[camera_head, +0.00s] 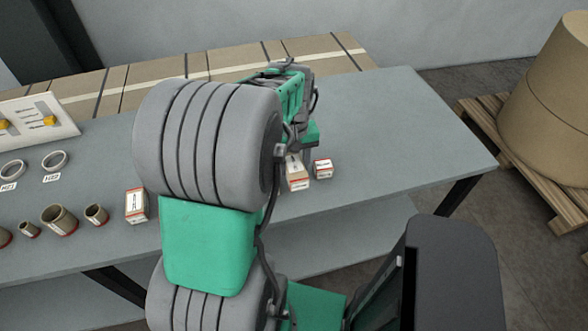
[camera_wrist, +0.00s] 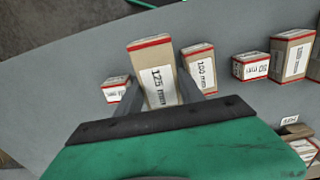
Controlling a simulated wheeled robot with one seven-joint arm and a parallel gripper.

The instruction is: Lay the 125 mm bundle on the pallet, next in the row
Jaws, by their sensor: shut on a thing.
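The 125 mm bundle (camera_wrist: 157,73) is a tall kraft block with red edges and a white label in the wrist view. My gripper (camera_wrist: 160,86) is shut on it, one finger at each side. In the head view my arm hides most of the gripper; the tall block (camera_head: 297,173) just below it seems to be the same bundle. Whether it is clear of the table I cannot tell. A wooden pallet (camera_head: 565,212) stands on the floor at the right in the head view, under large kraft rolls (camera_head: 545,120).
In the wrist view, a small bundle (camera_wrist: 115,90) stands left of the held one. A 100 mm bundle (camera_wrist: 200,67), a 50 mm one (camera_wrist: 250,67) and a taller one (camera_wrist: 291,57) stand to the right. The grey table (camera_head: 400,120) is clear at its right end.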

